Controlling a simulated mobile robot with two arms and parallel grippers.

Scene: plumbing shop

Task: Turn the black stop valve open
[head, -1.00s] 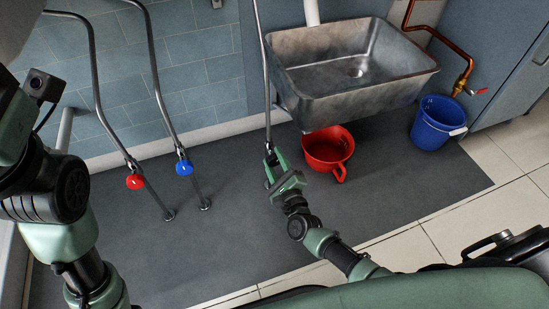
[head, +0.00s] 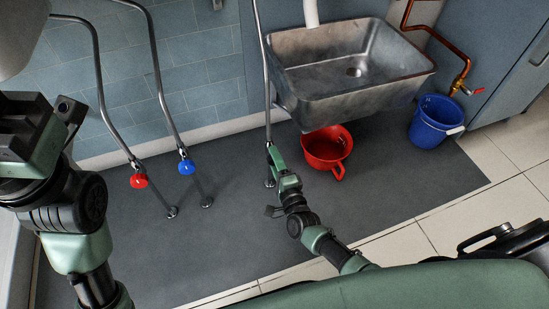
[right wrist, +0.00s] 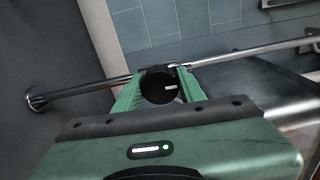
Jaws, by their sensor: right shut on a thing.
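The black stop valve shows its round black knob (right wrist: 156,88) with a white mark in the right wrist view. It sits on a thin grey metal pipe (right wrist: 85,90). My right gripper (right wrist: 158,84) has a green finger on each side of the knob and is shut on it. In the head view my right gripper (head: 273,156) is at the lower part of the pipe (head: 262,75) left of the sink, and it hides the valve. My left arm comes in at the left; its fingertips are not visible.
A red knob (head: 139,181) and a blue knob (head: 187,167) are on two pipes to the left. A metal sink (head: 310,85) hangs right of the gripper, above a red tub (head: 322,150). A blue bucket (head: 432,125) stands under a copper pipe (head: 455,50). The dark mat (head: 225,245) has free room.

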